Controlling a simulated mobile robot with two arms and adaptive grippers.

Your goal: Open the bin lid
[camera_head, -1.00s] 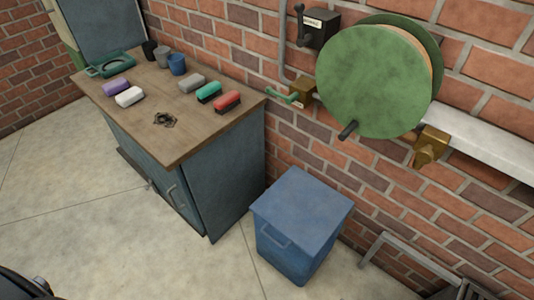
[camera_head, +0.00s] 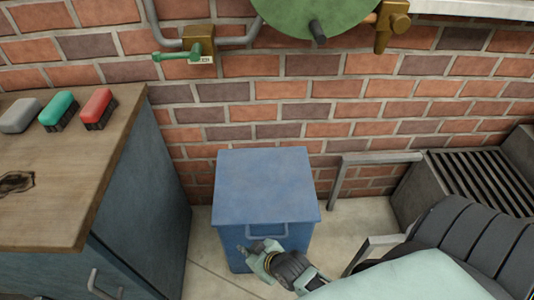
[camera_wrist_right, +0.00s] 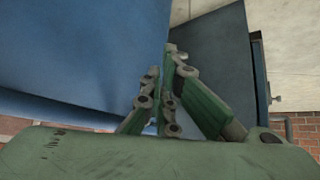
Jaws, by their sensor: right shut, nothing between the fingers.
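The blue bin (camera_head: 228,237) stands on the floor against the brick wall. Its flat lid (camera_head: 265,183) is down, and a bar handle (camera_head: 268,231) shows on the front just below the lid edge. My right gripper (camera_head: 254,247) is in front of the bin, just below and left of the handle's middle, shut and empty. I cannot tell if it touches the bin. In the right wrist view the closed green fingers (camera_wrist_right: 165,85) are beside a large blue bin surface (camera_wrist_right: 75,55). My left gripper is not in view.
A wooden-topped cabinet (camera_head: 60,190) stands left of the bin, with several brushes on it. A grey metal frame (camera_head: 338,180) and a dark slatted unit (camera_head: 480,178) are to the right. A green wheel (camera_head: 315,12) and a brass valve (camera_head: 200,42) are above.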

